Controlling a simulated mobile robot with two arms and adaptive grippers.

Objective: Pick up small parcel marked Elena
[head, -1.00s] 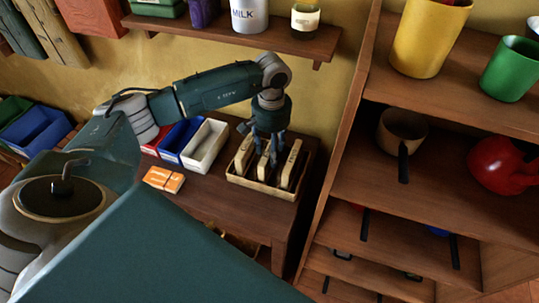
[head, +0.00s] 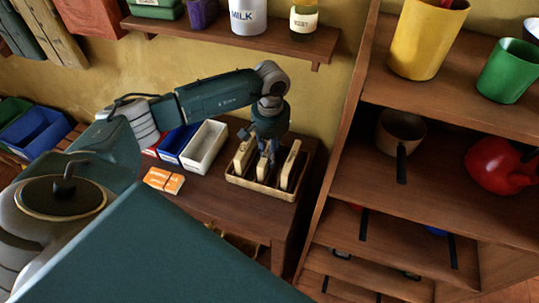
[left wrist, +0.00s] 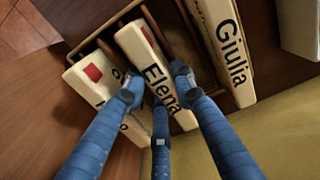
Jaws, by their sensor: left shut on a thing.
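The small parcel marked Elena (left wrist: 139,46) is a cream block standing between two similar ones. My left gripper (left wrist: 157,84) has its blue fingers shut on it from both sides. In the head view my left gripper (head: 267,150) points down into a shallow wooden crate (head: 262,195), and its fingers mostly hide the Elena parcel. The parcel marked Giulia (left wrist: 218,35) stands to its right in the left wrist view. Another parcel (left wrist: 88,82) with a red mark stands to its left, its name partly hidden. My right gripper is not in view.
A white bin (head: 205,147) and a blue bin stand left of the crate. An orange box (head: 164,180) lies on the counter. A wall shelf (head: 230,40) with a milk canister hangs above. A wooden shelf unit (head: 350,170) stands close on the right.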

